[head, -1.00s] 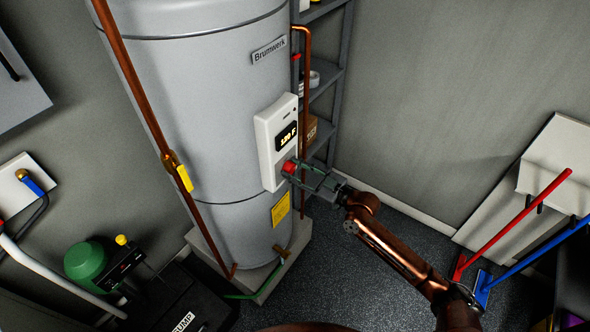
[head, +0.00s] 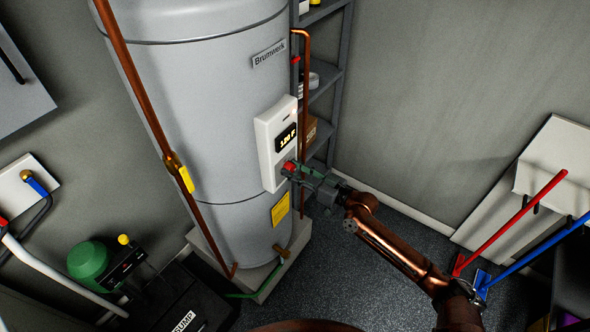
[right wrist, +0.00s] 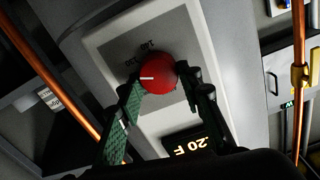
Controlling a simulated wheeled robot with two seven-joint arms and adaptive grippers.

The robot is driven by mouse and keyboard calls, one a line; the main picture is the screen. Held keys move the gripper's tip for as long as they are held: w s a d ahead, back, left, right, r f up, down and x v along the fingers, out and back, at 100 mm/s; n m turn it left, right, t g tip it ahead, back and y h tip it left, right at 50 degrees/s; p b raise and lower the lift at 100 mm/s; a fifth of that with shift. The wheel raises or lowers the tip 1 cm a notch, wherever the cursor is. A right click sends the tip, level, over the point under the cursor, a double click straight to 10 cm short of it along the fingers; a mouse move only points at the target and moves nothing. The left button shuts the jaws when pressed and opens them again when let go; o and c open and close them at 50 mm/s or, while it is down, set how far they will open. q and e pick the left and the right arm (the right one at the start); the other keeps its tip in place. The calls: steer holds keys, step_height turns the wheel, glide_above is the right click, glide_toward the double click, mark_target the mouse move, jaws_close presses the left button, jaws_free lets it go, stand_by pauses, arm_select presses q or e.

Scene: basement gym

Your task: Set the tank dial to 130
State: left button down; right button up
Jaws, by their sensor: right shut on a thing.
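The grey tank (head: 215,110) stands upright in the head view. A white control panel (head: 266,150) on its side carries a dark display (head: 286,138) and, below that, a red dial (head: 289,167). In the right wrist view the dial (right wrist: 157,73) is a round red knob with a white pointer line, and the display (right wrist: 190,145) shows "20 F", its left end partly covered. My right gripper (head: 293,169) is shut on the dial, with a green-padded finger on each side. My left gripper is not in view.
A copper pipe (head: 140,90) with a yellow valve handle (head: 185,179) runs along the tank's left. A grey shelf (head: 340,80) stands behind it. A black pump box (head: 180,300) is at lower left. Red (head: 515,220) and blue (head: 535,252) handled tools lean at right.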

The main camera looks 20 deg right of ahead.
steer(key=shift+w+d+r+m+p, duration=0.1)
steer(key=shift+m+p, duration=0.1)
steer(key=shift+m, duration=0.75)
steer(key=shift+d+m+p, duration=0.1)
steer(key=shift+m+p, duration=0.05)
steer(key=shift+m, duration=0.8)
steer(key=o, duration=1.2)
steer(key=shift+c, duration=0.2)
steer(key=shift+a, duration=0.1)
steer(key=v, duration=1.2)
